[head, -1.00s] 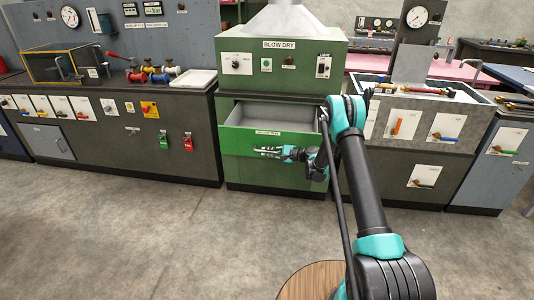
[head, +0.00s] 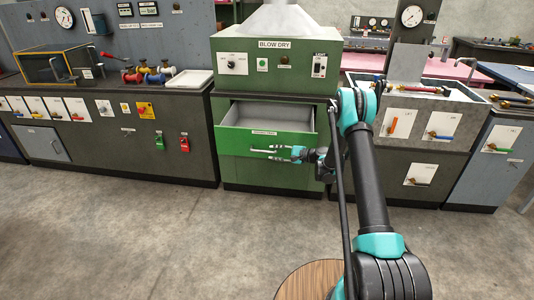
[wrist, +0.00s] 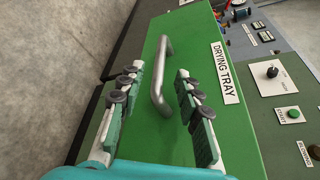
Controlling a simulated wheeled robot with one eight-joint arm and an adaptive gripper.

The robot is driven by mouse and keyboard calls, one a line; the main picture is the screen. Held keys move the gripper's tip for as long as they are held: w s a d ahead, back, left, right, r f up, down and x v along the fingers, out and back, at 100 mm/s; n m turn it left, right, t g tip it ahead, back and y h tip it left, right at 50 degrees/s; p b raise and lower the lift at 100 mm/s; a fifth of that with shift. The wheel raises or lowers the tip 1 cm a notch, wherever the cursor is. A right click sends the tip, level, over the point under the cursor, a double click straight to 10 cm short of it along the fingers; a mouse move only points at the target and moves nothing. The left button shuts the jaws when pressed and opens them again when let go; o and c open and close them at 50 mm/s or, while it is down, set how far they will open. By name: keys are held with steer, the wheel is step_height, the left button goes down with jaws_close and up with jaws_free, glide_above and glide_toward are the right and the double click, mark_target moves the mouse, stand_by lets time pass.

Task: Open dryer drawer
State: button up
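The dryer drawer (head: 230,142) has a green front and a grey inside. It stands pulled out of the green dryer cabinet (head: 232,171), under the blow dry panel. In the wrist view the drawer front (wrist: 180,110) carries a DRYING TRAY label (wrist: 225,73) and a metal bar handle (wrist: 158,82). My gripper (head: 256,153) is in front of the drawer. In the wrist view my gripper (wrist: 157,86) has its two fingers spread apart, with the handle between and ahead of them. Neither finger visibly touches the handle.
The blow dry panel (head: 274,64) with a knob and buttons is above the drawer. A dark counter (head: 100,110) with valves and a white tray (head: 188,79) stands left. A grey sink unit (head: 424,122) stands right, behind my arm. The concrete floor in front is clear.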

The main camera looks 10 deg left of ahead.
steer(key=shift+v, duration=2.7)
steer(key=s+d+r+n+g+h, duration=0.1)
steer(key=s+d+r+n+h, duration=0.25)
steer(key=s+r, duration=0.35)
steer(key=s+d+r+n+h, duration=0.25)
steer(key=s+d+r, duration=0.2)
steer(key=s, duration=0.55)
steer(key=s+d+n+h, duration=0.2)
steer(key=s+d+h, duration=0.2)
steer(key=s, duration=1)
steer(key=s+d+n+h, duration=0.2)
steer(key=s+d+h, duration=0.2)
steer(key=s+d, duration=0.6)
steer(key=s, duration=0.4)
steer(key=shift+f+n+h, duration=0.3)
steer(key=shift+f, duration=0.1)
